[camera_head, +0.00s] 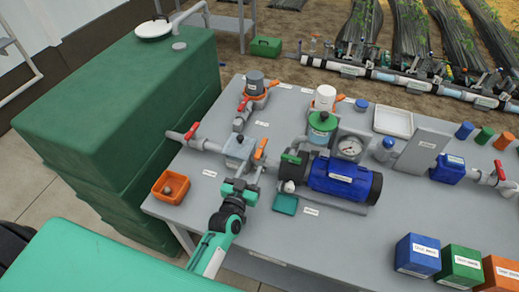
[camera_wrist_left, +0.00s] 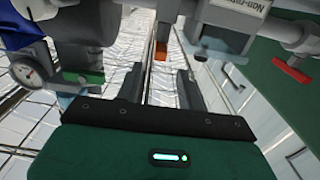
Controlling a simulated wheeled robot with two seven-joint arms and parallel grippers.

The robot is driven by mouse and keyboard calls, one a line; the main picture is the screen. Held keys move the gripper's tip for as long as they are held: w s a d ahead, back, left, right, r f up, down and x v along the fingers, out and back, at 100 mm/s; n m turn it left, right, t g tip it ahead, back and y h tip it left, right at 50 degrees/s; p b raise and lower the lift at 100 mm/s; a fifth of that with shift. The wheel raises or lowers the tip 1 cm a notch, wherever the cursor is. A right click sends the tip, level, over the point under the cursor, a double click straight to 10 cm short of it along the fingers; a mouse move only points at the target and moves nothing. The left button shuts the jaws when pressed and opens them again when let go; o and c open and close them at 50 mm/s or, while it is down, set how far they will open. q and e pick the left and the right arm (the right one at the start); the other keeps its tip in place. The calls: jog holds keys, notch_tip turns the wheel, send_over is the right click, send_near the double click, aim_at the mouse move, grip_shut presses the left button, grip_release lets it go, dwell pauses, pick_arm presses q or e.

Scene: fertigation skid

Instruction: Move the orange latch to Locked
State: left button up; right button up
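An orange latch (camera_head: 261,148) stands up from the grey pipework in the middle of the bench, left of the blue pump. In the left wrist view a small orange piece (camera_wrist_left: 161,50), which looks like its end, shows ahead between my fingers. My left gripper (camera_head: 241,170) is just in front of the latch, over the pipe fittings. In the left wrist view its two dark fingers (camera_wrist_left: 159,80) are apart, with nothing held between them. I cannot tell whether a finger touches the latch. No Locked mark can be read. My right gripper is not in view.
The blue pump (camera_head: 342,178) and pressure gauge (camera_head: 349,148) stand right of the latch. A red valve handle (camera_head: 192,130) is to its left. An orange bin (camera_head: 171,187) sits at the bench's left edge.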

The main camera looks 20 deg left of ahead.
aim_at(259, 150)
pick_arm(q)
jog(key=w+p, duration=0.1)
jog(key=w, duration=0.8)
jog(key=shift+w+d+p, duration=0.1)
jog(key=shift+p, duration=0.2)
jog(key=shift+c, duration=0.5)
grip_shut()
jog(key=shift+m+h+b, duration=0.5)
jog(key=shift+h+b, duration=0.25)
jog(key=shift+h, duration=0.05)
jog(key=shift+a+r+m+g+h+b, duration=0.1)
jog(key=shift+m+g+h+b, duration=0.1)
jog(key=shift+m+h+b, duration=0.45)
jog(key=shift+a+r+m+g+h+b, duration=0.1)
jog(key=shift+m+g+h+b, duration=0.2)
jog(key=shift+h+b, duration=0.55)
jog(key=shift+o, duration=0.5)
grip_release()
jog(key=shift+f, duration=0.1)
